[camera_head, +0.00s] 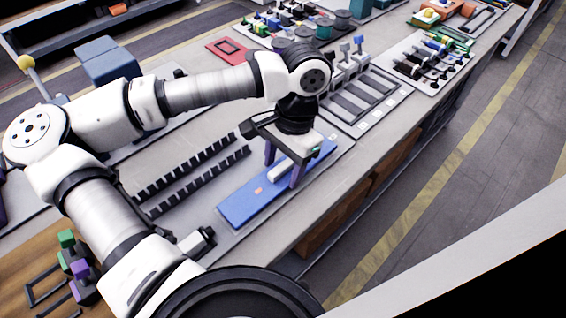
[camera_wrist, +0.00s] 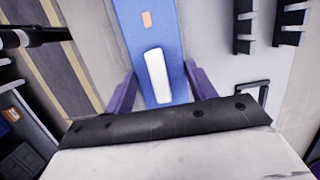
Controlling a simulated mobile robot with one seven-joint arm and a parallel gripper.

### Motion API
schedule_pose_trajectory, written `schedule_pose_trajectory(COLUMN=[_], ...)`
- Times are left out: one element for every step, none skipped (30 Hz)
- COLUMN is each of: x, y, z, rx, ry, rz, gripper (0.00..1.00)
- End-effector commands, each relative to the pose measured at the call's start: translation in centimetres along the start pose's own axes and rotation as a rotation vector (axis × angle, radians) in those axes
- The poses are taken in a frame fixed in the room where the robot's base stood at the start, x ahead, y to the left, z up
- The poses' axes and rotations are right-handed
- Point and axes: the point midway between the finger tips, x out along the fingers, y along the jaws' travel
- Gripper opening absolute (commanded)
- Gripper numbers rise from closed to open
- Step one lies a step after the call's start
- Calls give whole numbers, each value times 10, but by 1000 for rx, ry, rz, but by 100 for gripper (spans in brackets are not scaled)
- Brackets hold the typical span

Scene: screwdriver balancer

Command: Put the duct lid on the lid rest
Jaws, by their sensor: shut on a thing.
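A long flat blue strip, which I take for the duct lid (camera_head: 242,207), lies along the near side of the bench. It bears a raised white bar and a small orange mark. It also shows in the wrist view (camera_wrist: 148,45), running straight away from me. My gripper (camera_head: 283,170) points down over it, its purple fingers shut on the lid's two long edges, with the white bar between them. In the wrist view my gripper (camera_wrist: 162,92) spans the lid's width. I cannot tell whether the lid touches the surface under it. I cannot make out a separate lid rest.
Two rows of black slotted duct wall (camera_head: 190,175) stand left of the lid. A grey slotted rack (camera_head: 365,100) stands beyond my gripper. A board of connectors (camera_head: 430,62) is at the far right. A red plate (camera_head: 230,48) lies at the back. The bench's near edge runs close to the lid.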

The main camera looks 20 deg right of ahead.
Motion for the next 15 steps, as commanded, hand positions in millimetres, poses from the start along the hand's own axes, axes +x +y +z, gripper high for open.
schedule_pose_trajectory(x=[3,4,4,3,2,2,2,2,2,2,2,2,2,2,2], y=[0,0,0,0,0,0,0,0,0,0,0,0,0,0,0], z=[-1,-1,-1,-1,-1,-1,-1,-1,-1,-1,-1,-1,-1,-1,-1], rx=[0,0,0,0,0,0,0,0,0,0,0,0,0,0,0], ry=[0,0,0,0,0,0,0,0,0,0,0,0,0,0,0], rz=[0,0,0,0,0,0,0,0,0,0,0,0,0,0,0], gripper=[27,27,27,58,62,67,71,75,78,78,78,78,78,78,78])
